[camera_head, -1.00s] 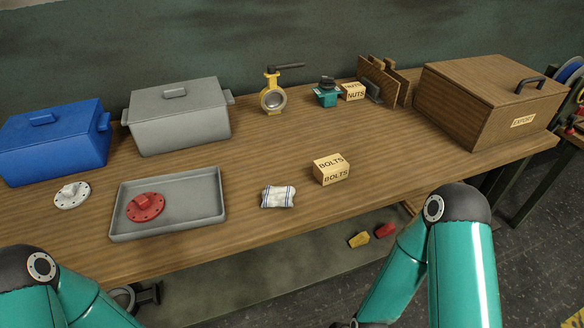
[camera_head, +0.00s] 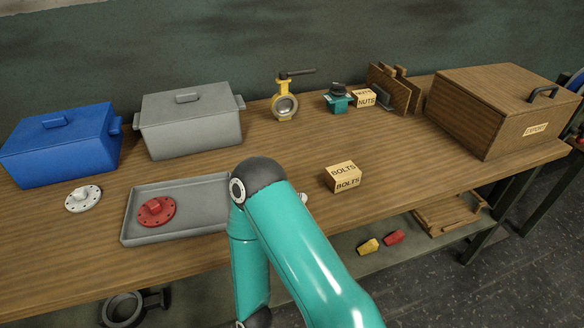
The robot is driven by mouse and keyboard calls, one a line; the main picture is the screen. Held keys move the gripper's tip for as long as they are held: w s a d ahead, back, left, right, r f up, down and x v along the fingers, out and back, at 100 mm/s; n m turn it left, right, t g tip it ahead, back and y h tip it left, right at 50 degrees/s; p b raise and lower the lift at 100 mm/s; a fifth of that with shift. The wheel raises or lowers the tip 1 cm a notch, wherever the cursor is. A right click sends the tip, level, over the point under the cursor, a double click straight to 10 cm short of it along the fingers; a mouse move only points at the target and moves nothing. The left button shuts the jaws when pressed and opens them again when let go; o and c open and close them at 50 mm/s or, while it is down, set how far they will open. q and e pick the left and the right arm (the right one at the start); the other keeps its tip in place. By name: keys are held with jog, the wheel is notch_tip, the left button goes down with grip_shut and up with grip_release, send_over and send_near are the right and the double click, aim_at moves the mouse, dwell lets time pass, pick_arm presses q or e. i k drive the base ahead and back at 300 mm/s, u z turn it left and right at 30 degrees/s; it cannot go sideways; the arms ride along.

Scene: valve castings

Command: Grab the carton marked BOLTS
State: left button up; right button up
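The carton marked BOLTS (camera_head: 343,177) is a small tan box with dark lettering on its top and front. It stands upright on the wooden bench (camera_head: 420,165), near the front edge and right of my raised arm. The arm, which appears to be my right one, crosses the lower middle of the view; its elbow overlaps the right end of the grey tray. Its gripper is below the picture. My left arm and gripper are out of view. Nothing touches the carton.
A grey tray (camera_head: 130,224) holds a red flange (camera_head: 156,212). My arm hides most of a white cloth (camera_head: 304,198). A NUTS carton (camera_head: 364,98), yellow valve (camera_head: 285,105) and wooden EXPORT box (camera_head: 490,105) stand behind.

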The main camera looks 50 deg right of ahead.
aim_at(341, 177)
jog(key=u, duration=0.2)
jog(key=k, duration=1.65)
jog(key=z, duration=0.85)
jog(key=i, duration=0.85)
jog(key=z, duration=0.15)
